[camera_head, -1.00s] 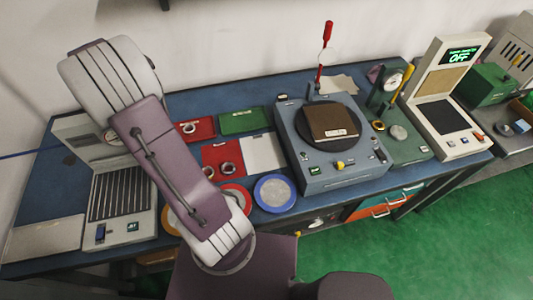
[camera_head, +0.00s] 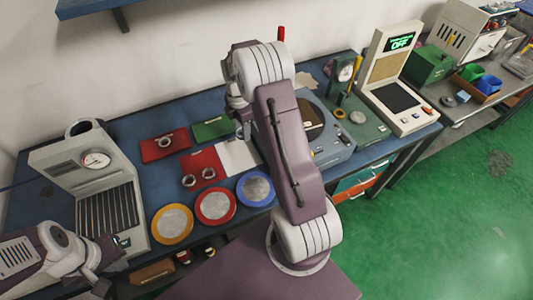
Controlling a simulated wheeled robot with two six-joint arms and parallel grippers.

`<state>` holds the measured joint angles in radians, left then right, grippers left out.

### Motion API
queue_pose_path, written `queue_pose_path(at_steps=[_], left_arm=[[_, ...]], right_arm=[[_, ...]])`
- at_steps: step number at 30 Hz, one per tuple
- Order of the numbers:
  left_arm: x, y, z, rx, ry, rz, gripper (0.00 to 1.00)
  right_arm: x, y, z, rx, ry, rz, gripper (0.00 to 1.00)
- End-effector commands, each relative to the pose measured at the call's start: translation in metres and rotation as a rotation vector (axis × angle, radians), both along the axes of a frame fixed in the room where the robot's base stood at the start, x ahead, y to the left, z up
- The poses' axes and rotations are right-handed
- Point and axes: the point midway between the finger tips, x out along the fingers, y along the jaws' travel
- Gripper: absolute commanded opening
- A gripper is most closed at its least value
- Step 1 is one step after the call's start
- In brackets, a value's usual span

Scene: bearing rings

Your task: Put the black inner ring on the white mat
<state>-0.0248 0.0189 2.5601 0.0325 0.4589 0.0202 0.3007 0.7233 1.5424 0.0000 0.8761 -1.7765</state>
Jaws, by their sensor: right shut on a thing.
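The white mat (camera_head: 232,160) lies on the blue bench, to the right of a red mat; its top is bare where it shows. My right gripper (camera_head: 242,132) is just above the far edge of the white mat, at the green mat's edge. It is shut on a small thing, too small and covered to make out. I cannot pick out the black inner ring for certain. My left gripper (camera_head: 106,268) is at the lower left, in front of the bench; its fingers are too unclear to tell open from shut.
Metal rings lie on two red mats (camera_head: 178,149) (camera_head: 217,182). A green mat (camera_head: 205,131) lies behind. Yellow, red and blue round dishes (camera_head: 156,228) (camera_head: 200,211) (camera_head: 241,190) line the front. A gauge press (camera_head: 70,160) stands left; a grey turntable machine (camera_head: 333,148) stands right, partly behind my arm.

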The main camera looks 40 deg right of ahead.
Motion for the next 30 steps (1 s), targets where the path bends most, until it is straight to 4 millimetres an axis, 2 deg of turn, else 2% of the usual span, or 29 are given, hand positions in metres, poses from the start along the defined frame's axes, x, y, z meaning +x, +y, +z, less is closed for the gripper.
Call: queue_pose_path(at_steps=[1, 4, 11, 18, 24, 30], left_arm=[[0.000, 0.000, 0.004, 0.000, 0.000, 0.000, 0.00], [0.000, 0.000, 0.005, 0.000, 0.000, 0.000, 0.00], [0.000, 0.000, 0.006, 0.000, 0.000, 0.000, 0.00], [0.000, 0.000, 0.008, 0.000, 0.000, 0.000, 0.00], [0.000, 0.000, 0.009, 0.000, 0.000, 0.000, 0.00], [0.000, 0.000, 0.011, 0.000, 0.000, 0.000, 0.00]], right_arm=[[0.000, 0.009, -0.001, 0.001, 0.002, 0.020, 0.00], [0.000, 0.019, -0.005, 0.000, 0.000, 0.041, 0.00], [0.001, 0.026, -0.009, 0.000, 0.001, 0.058, 0.00], [0.000, 0.025, -0.059, 0.001, 0.004, 0.057, 0.00], [0.001, 0.025, -0.071, 0.000, 0.000, 0.056, 0.00], [0.001, 0.025, -0.102, 0.000, 0.001, 0.056, 0.00]])
